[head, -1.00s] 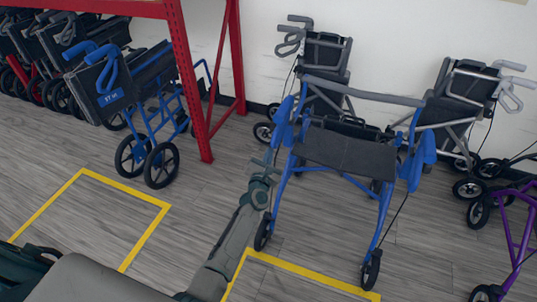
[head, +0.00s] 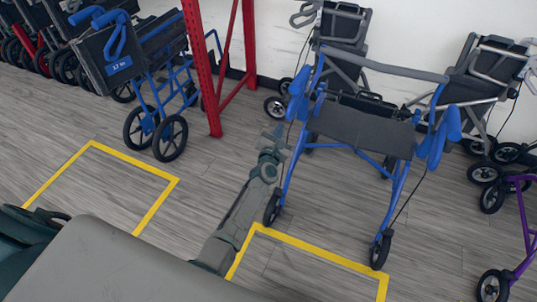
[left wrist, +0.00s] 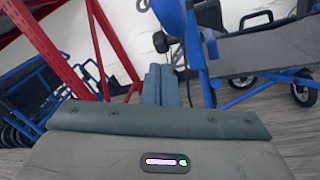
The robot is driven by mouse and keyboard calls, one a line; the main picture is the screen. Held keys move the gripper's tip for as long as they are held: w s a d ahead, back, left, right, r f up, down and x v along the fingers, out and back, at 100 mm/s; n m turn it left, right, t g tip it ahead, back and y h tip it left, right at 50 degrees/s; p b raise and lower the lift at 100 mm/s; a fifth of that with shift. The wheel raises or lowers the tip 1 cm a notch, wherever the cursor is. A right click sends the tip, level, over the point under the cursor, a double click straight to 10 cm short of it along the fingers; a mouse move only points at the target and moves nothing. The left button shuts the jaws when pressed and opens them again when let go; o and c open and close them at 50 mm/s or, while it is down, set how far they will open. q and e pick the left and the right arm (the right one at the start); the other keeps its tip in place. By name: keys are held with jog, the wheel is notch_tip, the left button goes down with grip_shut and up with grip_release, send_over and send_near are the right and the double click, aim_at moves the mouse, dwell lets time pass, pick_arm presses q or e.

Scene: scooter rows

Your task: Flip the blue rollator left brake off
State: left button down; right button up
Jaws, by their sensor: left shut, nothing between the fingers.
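The blue rollator (head: 360,130) stands right of centre in the head view, with a dark seat and a grey bar behind. Its picture-left handle (head: 297,97) and picture-right handle (head: 449,125) are blue. A separate brake lever is too small to make out. My left gripper (head: 276,137) is shut and empty, just below and left of the picture-left handle, seemingly apart from it. In the left wrist view the shut fingers (left wrist: 161,84) point up below a blue handle part (left wrist: 171,16); the seat (left wrist: 275,50) is to the right. My right gripper is not in view.
A red rack post (head: 203,70) and a folded blue wheelchair (head: 155,75) stand at left. A purple frame (head: 525,225) is at the right edge. Yellow floor lines (head: 320,252) mark bays; the floor between is clear.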

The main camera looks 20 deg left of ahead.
pick_arm(q)
jog(key=s+d, duration=0.1)
jog(key=s, duration=0.9)
jog(key=shift+d+f, duration=0.15)
jog(key=shift+f, duration=0.05)
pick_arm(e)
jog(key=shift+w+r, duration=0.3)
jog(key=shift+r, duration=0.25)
